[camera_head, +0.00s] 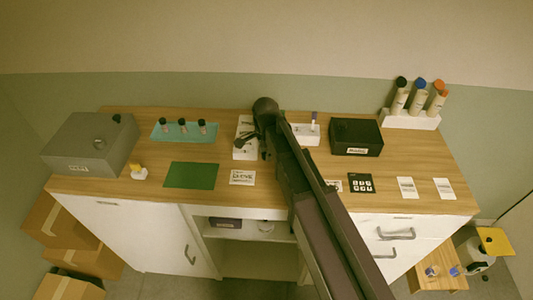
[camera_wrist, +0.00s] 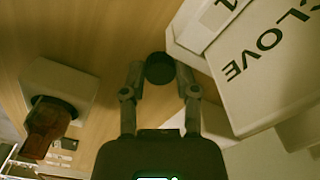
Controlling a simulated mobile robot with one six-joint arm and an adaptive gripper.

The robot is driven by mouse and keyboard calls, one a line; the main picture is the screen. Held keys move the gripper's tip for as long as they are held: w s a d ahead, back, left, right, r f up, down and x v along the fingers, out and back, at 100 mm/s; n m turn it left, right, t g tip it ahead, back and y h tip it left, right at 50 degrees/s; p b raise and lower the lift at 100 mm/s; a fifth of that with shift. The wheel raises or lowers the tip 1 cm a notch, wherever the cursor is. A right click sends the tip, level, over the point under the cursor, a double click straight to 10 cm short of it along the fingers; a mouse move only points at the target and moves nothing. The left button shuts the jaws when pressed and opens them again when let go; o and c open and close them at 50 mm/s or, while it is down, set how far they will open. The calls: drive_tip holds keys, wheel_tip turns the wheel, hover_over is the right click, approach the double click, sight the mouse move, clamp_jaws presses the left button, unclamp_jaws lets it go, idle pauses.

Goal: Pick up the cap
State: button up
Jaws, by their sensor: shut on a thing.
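The cap (camera_wrist: 159,69) shows in the wrist view as a small dark round piece between the fingertips of my gripper (camera_wrist: 160,80). The fingers touch it from both sides, so my gripper is shut on it. In the head view my gripper (camera_head: 246,141) is above the white tray (camera_head: 243,152) at the middle of the wooden counter. The cap cannot be made out there, and my arm hides part of the counter. Whether the cap is lifted clear of the surface is hard to tell.
In the wrist view, a white block with lettering (camera_wrist: 255,75) is close on the right. The head view shows a grey box (camera_head: 80,150), teal tray (camera_head: 165,135), green mat (camera_head: 190,176) and black box (camera_head: 355,135).

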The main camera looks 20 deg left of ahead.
drive_tip(key=shift+r+p, duration=1.65)
drive_tip(key=shift+r, duration=0.2)
drive_tip(key=s+d, duration=0.2)
drive_tip(key=s, duration=0.3)
drive_tip(key=s+d, duration=0.2)
drive_tip(key=s, duration=0.2)
drive_tip(key=s+d, duration=0.2)
drive_tip(key=s, duration=0.3)
drive_tip(key=shift+s+d+r+p, duration=0.3)
drive_tip(key=shift+d+r+p, duration=0.1)
drive_tip(key=shift+a, duration=0.1)
